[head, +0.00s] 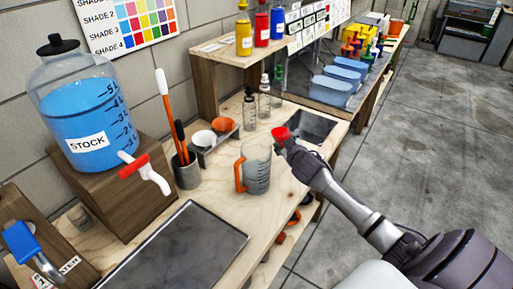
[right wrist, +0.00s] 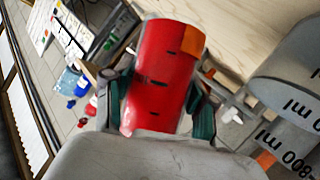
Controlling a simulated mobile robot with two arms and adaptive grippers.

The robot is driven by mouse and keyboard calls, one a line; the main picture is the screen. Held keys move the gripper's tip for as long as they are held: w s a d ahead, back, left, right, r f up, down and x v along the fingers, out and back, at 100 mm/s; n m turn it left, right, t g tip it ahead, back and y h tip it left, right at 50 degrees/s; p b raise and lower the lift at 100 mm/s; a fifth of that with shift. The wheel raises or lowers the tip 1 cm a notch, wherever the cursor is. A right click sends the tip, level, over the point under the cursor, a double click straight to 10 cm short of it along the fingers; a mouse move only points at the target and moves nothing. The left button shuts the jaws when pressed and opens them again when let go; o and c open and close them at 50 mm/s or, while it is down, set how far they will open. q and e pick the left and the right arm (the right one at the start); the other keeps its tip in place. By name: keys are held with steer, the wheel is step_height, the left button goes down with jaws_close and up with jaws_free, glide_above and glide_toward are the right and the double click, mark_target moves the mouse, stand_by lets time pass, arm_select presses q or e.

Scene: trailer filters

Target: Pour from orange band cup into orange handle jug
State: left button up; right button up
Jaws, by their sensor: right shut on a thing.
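The orange handle jug (head: 258,170) is clear with dark marks and stands upright on the wooden bench. Its orange handle faces left. Its marked side (right wrist: 285,105) shows at the right of the right wrist view. I cannot tell what is inside it. My right gripper (head: 284,141) is shut on a small red-looking cup (head: 280,132), held just right of and above the jug's rim. In the right wrist view the cup (right wrist: 158,80) is between the teal finger pads, red with dark marks and an orange patch at one end. My left gripper is not in view.
A stock bottle of blue liquid (head: 80,110) with a red-handled tap stands on a wooden block at left. A dark tray (head: 185,250) lies in front. A cup of orange-handled tools (head: 187,172), bowls (head: 204,138) and dropper bottles (head: 250,108) stand behind. A sink (head: 310,124) lies at right.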

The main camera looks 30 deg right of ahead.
mark_target(284, 127)
steer(key=shift+a+r, duration=0.2)
steer(key=shift+r, duration=0.25)
steer(key=shift+d+r, duration=0.1)
steer(key=shift+a+r+n, duration=0.2)
steer(key=shift+r+n, duration=0.1)
steer(key=shift+r, duration=0.45)
steer(key=shift+r+h+p, duration=0.4)
steer(key=shift+r, duration=0.05)
steer(key=shift+a+r+n+t, duration=0.2)
steer(key=shift+r+n+t, duration=0.1)
steer(key=shift+r, duration=0.25)
steer(key=shift+d+r+p, duration=0.1)
steer(key=shift+r+p, duration=0.4)
steer(key=shift+r, duration=0.15)
steer(key=shift+a+r, duration=0.25)
steer(key=shift+r, duration=0.3)
steer(key=shift+d+f+n+h+b, duration=0.15)
steer(key=shift+f+n+h+b, duration=0.15)
steer(key=shift+f, duration=0.1)
